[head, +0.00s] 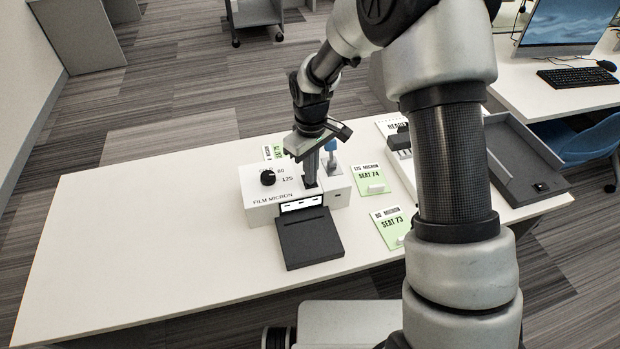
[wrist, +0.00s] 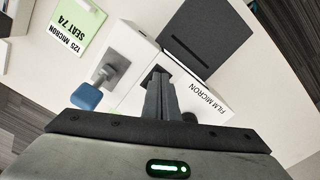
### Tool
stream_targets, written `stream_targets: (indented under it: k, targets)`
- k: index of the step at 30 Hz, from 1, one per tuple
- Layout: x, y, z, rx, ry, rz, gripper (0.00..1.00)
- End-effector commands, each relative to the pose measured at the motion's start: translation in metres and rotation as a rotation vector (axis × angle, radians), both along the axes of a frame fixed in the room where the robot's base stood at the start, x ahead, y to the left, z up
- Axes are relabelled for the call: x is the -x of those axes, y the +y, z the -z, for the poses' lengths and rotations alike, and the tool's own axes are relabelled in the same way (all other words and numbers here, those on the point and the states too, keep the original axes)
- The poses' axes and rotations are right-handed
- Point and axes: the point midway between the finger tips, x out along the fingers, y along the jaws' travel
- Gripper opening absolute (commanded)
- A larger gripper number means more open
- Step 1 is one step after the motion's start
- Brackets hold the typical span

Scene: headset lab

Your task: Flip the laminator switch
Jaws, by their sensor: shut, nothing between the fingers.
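The laminator (head: 262,205) is a white box marked FILM MICRON, with a black dial (head: 267,178) on its left and a dark tray (head: 309,238) in front. My gripper (head: 311,184) is shut and empty, pointing down at the right part of the laminator's top. In the wrist view the closed fingers (wrist: 160,85) are over a dark spot on the laminator (wrist: 205,92); whether they touch it cannot be told. The switch itself is not clearly visible, as the fingers cover that area.
Green-and-white cards for seat 74 (head: 370,180) and seat 73 (head: 393,228) lie to the right. A grey open tray (head: 535,188) is at the table's right end. The white table (head: 130,230) is clear on the left.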

Motion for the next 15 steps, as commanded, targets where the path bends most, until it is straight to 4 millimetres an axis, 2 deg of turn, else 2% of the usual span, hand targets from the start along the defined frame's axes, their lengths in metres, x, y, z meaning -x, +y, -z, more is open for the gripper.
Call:
stream_targets:
  k: [9, 15]
  targets:
    - [0.0001, -0.0001, 0.0058, 0.000, 0.000, 0.000, 0.00]
    - [0.0001, -0.0001, 0.0006, 0.000, 0.000, 0.000, 0.00]
